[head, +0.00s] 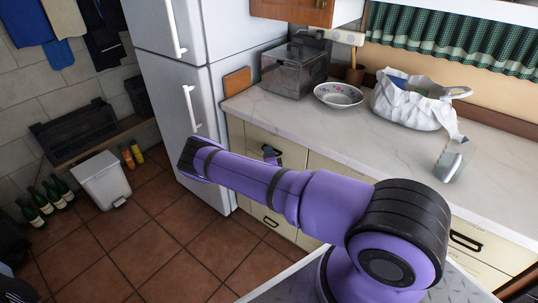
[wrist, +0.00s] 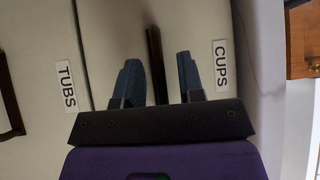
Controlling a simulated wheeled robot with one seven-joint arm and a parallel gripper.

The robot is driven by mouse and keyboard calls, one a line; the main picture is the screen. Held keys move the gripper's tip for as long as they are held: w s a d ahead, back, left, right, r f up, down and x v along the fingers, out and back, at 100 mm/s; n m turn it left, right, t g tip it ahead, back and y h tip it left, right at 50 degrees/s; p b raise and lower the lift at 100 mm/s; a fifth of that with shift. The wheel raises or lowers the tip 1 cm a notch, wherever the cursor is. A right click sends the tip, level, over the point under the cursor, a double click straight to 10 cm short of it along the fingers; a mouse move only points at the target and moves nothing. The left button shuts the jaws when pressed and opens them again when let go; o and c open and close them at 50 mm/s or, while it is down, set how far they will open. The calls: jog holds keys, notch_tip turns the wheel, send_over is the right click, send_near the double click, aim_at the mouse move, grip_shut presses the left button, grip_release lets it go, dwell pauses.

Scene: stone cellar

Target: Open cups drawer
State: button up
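The cups drawer (wrist: 110,35) has a cream front and a white "CUPS" label (wrist: 221,62), and looks shut. Its dark bar handle (wrist: 153,42) stands out between the two blue fingers of my gripper (wrist: 159,78) in the wrist view. The fingers are apart, one on each side of the handle, with a visible gap to it on both sides. In the head view the drawer front (head: 291,158) is just under the counter, left of centre, partly behind my purple arm. A small dark and bluish shape shows at its handle there; I cannot make out the fingers clearly.
A "TUBS" label (wrist: 66,88) marks the neighbouring drawer in the wrist view. A white fridge (head: 165,100) stands left of the cabinet. Tiled floor (head: 190,250) is open at left.

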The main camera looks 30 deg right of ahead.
jog(key=shift+c, duration=0.5)
grip_shut()
jog(key=shift+a, duration=0.1)
jog(key=s+a, duration=0.3)
jog(key=a, duration=0.7)
jog(key=s+a, duration=0.4)
jog(key=a, duration=0.6)
jog(key=s+a, duration=0.4)
jog(key=a, duration=0.6)
jog(key=shift+a, duration=0.15)
jog(key=shift+o, duration=0.5)
grip_release()
jog(key=shift+s, duration=0.1)
